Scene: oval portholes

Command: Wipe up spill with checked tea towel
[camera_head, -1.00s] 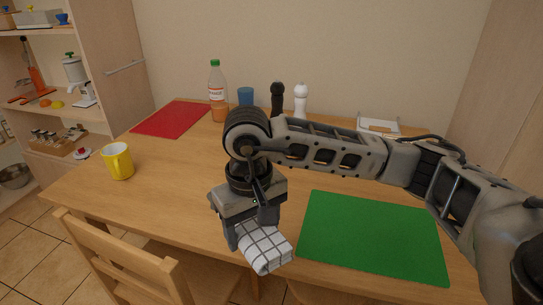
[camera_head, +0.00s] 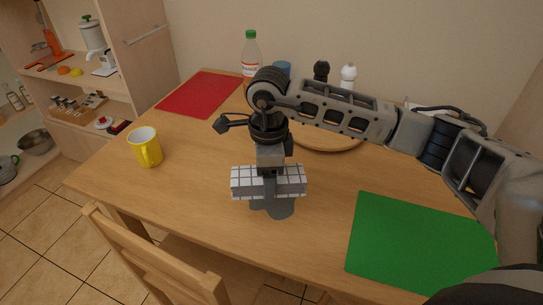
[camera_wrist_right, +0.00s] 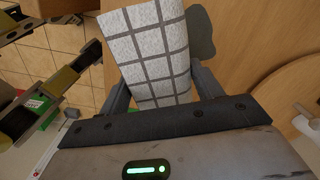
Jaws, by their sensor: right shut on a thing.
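The checked tea towel (camera_head: 240,183), white with dark lines and folded into a thick pad, is in my right gripper (camera_head: 270,190). The gripper points down over the near part of the wooden table, its fingers shut on the towel. The towel also shows between the fingers in the wrist view (camera_wrist_right: 150,50). A grey patch, seemingly the spill (camera_head: 280,209), shows just below and in front of the towel; it also shows beside the towel in the wrist view (camera_wrist_right: 201,32). The towel hides part of it, and I cannot tell whether they touch.
A yellow mug (camera_head: 146,148) stands left on the table (camera_head: 205,190). A red mat (camera_head: 200,93) lies behind, a green mat (camera_head: 420,240) at right. A bottle (camera_head: 250,55), a blue cup, two mills and a round board (camera_head: 330,140) are behind my arm. A chair (camera_head: 150,255) stands in front.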

